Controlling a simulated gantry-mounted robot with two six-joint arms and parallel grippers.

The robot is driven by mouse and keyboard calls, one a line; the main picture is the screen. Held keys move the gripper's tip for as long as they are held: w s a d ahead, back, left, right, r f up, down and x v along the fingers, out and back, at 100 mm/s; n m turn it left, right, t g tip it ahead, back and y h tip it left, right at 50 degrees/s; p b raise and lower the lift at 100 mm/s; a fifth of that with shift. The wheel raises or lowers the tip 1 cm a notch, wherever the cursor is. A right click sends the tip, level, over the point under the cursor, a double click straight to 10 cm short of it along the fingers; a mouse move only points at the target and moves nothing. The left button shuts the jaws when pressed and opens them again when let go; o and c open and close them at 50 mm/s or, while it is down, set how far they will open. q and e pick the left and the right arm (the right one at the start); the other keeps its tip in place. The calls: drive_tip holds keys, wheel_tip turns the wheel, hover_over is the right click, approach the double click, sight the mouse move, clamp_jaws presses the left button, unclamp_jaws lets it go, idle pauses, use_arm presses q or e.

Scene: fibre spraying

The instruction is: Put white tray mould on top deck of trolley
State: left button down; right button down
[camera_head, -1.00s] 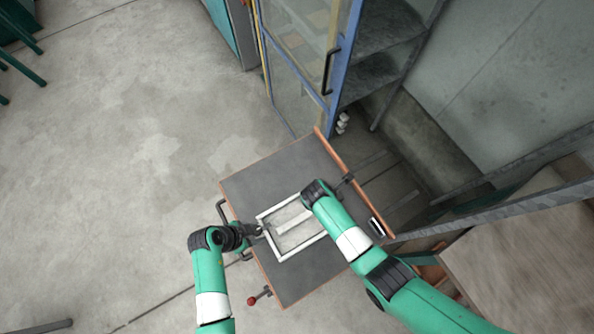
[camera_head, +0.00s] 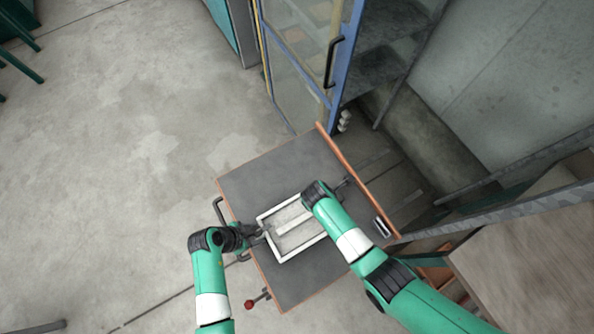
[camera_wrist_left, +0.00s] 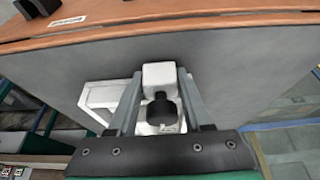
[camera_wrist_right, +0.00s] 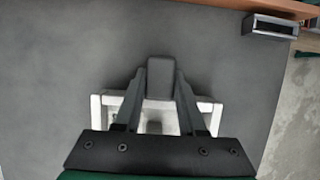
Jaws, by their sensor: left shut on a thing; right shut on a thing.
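The white tray mould (camera_head: 305,249) is a pale rectangular frame with a bar across its middle. In the head view it is over the grey top deck of the trolley (camera_head: 250,185), inside the deck's outline. I cannot tell whether it touches the deck. My left gripper (camera_head: 262,233) is shut on the mould's left side; its fingers close on a white part in the left wrist view (camera_wrist_left: 159,85). My right gripper (camera_wrist_right: 160,80) is shut at the mould's opposite side, with a grey block between its fingertips. In the head view my right wrist hides its fingers.
A blue-framed glass-door cabinet (camera_head: 300,60) stands behind the trolley. A raised orange edge (camera_head: 350,175) runs along the deck's right side. A red-knobbed lever (camera_head: 250,303) sticks out at the front left. Grey metal rails are at the right.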

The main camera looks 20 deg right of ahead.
use_arm(q)
drive_tip(key=shift+c, duration=1.6)
unclamp_jaws()
drive_tip(key=shift+f, duration=0.15)
use_arm(e)
drive_tip(key=shift+c, duration=2.4)
unclamp_jaws()
drive_tip(key=shift+f, duration=0.1)
use_arm(q)
drive_tip(key=v, duration=1.2)
use_arm(e)
drive_tip(key=v, duration=1.2)
drive_tip(key=shift+d, duration=0.1)
